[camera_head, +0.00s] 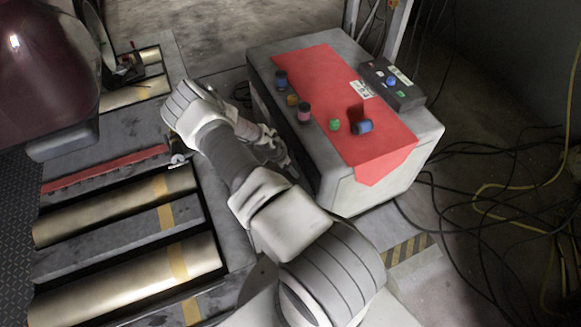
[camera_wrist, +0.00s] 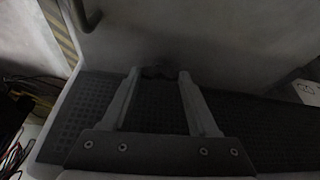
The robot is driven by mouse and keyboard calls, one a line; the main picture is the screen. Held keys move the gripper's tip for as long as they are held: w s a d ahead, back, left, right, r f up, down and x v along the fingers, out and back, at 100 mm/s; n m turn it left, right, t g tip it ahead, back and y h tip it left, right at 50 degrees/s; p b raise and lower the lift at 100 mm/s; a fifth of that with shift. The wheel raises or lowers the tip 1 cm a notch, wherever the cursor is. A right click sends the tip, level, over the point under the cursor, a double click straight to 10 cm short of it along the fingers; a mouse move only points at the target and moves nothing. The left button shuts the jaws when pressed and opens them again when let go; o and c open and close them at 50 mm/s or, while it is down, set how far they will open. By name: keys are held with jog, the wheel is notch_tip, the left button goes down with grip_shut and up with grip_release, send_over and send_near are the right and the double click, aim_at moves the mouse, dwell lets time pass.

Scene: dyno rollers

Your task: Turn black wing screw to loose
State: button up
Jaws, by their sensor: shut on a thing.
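The black wing screw (camera_wrist: 158,71) shows in the wrist view as a small dark shape at the far end of my fingers, against a grey surface. It is dim, so its wings and angle are hard to make out. My gripper (camera_wrist: 159,77) has one finger on each side of it and is shut on it. In the head view my gripper (camera_head: 279,154) is low beside the left side of the grey cabinet (camera_head: 335,185). The screw cannot be made out there.
Rollers (camera_head: 130,278) lie at left, near a dark red car body (camera_head: 45,75). Cables (camera_head: 480,215) cover the floor at right.

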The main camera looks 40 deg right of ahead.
jog(key=n, duration=0.1)
jog(key=n+t, duration=0.1)
jog(key=n+p, duration=0.1)
jog(key=n, duration=0.1)
jog(key=shift+s+r+t, duration=0.1)
jog(key=shift+s+t, duration=0.15)
jog(key=shift+t, duration=0.05)
jog(key=n, duration=0.2)
jog(key=n+t, duration=0.1)
jog(key=shift+s+d+n+t+y, duration=0.1)
jog(key=shift+s+n+t+y, duration=0.05)
jog(key=shift+n+t+y, duration=0.2)
jog(key=n+t+y, duration=0.1)
jog(key=n, duration=0.3)
jog(key=shift+s+d+b, duration=0.1)
jog(key=shift+d+b, duration=0.05)
jog(key=shift+b, duration=0.25)
jog(key=shift+d+n+t+y, duration=0.1)
jog(key=shift+n+t+y, duration=0.25)
jog(key=shift+n, duration=1.2)
jog(key=o, duration=1.3)
jog(key=shift+o, duration=0.4)
jog(key=shift+s+d, duration=0.1)
